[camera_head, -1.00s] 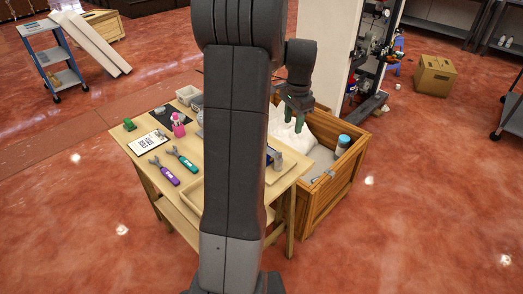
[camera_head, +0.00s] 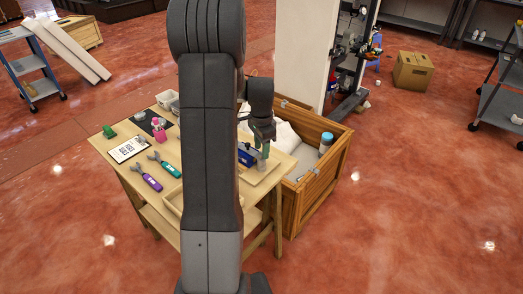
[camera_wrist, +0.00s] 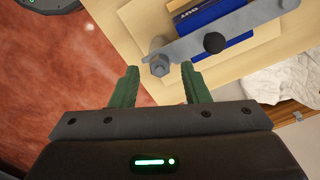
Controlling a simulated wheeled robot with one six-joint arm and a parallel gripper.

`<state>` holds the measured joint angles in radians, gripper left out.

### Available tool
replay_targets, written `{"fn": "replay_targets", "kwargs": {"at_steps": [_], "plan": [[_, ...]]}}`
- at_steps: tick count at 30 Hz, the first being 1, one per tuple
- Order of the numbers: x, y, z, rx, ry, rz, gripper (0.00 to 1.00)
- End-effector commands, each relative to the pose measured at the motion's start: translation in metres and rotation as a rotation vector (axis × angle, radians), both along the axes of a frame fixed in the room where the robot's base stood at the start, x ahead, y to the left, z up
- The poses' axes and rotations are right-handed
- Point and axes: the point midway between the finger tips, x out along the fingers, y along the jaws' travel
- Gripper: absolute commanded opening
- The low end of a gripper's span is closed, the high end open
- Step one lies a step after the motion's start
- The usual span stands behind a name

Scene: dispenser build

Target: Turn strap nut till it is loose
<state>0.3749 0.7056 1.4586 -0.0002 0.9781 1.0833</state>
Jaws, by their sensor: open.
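The strap nut (camera_wrist: 160,67) is a grey hex nut on a stud at the left end of a grey metal strap (camera_wrist: 241,30). The strap crosses a blue block (camera_wrist: 222,27) and has a black round knob (camera_wrist: 214,43) near its middle. My gripper (camera_wrist: 160,70) is open, its two green fingers one on each side of the nut in the wrist view. I cannot tell if they are level with the nut or still above it. In the head view the blue block (camera_head: 246,155) sits on the table's right side, and my gripper (camera_head: 263,146) points down beside it.
The wooden table (camera_head: 117,158) also holds a purple-handled tool (camera_head: 148,180), a teal-handled tool (camera_head: 167,167), a pink bottle (camera_head: 159,130) and a printed card (camera_head: 129,149). A wooden crate (camera_head: 317,178) with a white bag stands close on the right.

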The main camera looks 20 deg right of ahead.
Motion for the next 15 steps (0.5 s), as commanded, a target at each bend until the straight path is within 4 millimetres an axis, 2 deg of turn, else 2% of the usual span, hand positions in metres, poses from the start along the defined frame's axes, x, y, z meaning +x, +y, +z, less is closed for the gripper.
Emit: {"fn": "replay_targets", "kwargs": {"at_steps": [4,14,15], "plan": [[-0.0004,0.0002,-0.0123,0.001,0.001,0.0,0.42],[0.0,0.0,-0.0148,0.0,-0.001,0.0,0.42],[0.0,0.0,-0.0148,0.0,-0.001,0.0,0.34]]}}
